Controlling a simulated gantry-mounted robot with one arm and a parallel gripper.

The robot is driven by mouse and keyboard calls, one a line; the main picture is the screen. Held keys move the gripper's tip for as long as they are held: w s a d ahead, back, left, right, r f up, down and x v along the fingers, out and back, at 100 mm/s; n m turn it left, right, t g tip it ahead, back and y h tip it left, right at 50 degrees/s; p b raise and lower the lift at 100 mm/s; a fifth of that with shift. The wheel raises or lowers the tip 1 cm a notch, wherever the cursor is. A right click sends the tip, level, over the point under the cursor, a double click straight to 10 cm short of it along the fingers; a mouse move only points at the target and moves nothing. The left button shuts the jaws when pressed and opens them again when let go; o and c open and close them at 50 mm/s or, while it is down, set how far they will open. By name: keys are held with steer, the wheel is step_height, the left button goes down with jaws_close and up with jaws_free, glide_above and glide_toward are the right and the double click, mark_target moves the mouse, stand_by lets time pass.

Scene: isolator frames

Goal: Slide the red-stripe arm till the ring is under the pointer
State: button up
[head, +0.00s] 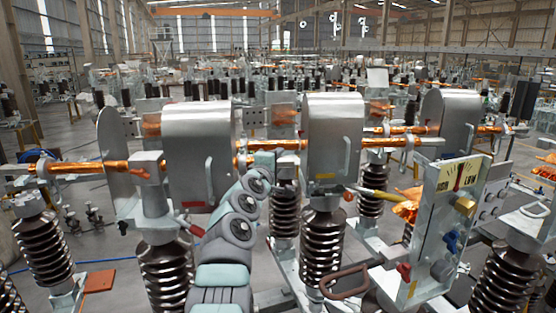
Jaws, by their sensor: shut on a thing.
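The fingertips are small and partly hidden by my wrist, so the exact contact is hard to see. A pale band on the copper near my gripper may be the ring, but I cannot tell. I cannot make out a clear pointer beside it.
Ribbed dark insulators (322,250) stand below. A panel with a gauge (464,178) and coloured knobs is at right. Open floor (110,265) shows at left.

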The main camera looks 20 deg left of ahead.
jaws_close()
stand_by(0.7)
steer(key=shift+w+d, duration=0.2)
steer(key=shift+d, duration=0.25)
steer(key=shift+w+d, duration=0.2)
steer(key=shift+d, duration=0.25)
steer(key=o, duration=0.9)
jaws_free()
steer(key=shift+s+b, duration=0.15)
steer(key=shift+b, duration=0.25)
